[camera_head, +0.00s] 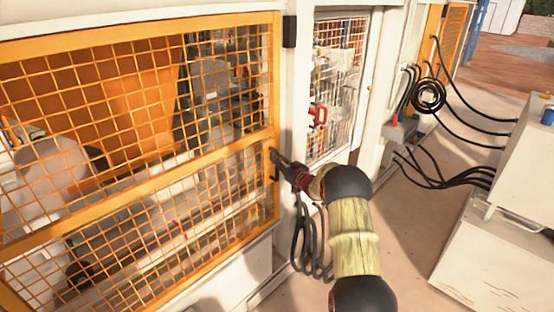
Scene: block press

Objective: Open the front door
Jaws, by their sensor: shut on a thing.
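The front door (150,180) is an orange frame with orange wire mesh and fills the left half of the head view. It looks shut or nearly shut against the white post on its right; a small gap cannot be ruled out. A dark handle (275,172) sits on the door's right edge, about mid-height. My gripper (276,158) is at this handle and shut on it. The gripper itself hides part of the handle. My arm reaches in from the lower right.
A white post stands right of the door, then a white-framed mesh panel (338,85) with a red handle (318,114). Black cables (310,245) hang below my gripper. A white cabinet (500,225) with hoses stands at the right. Bare floor lies between.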

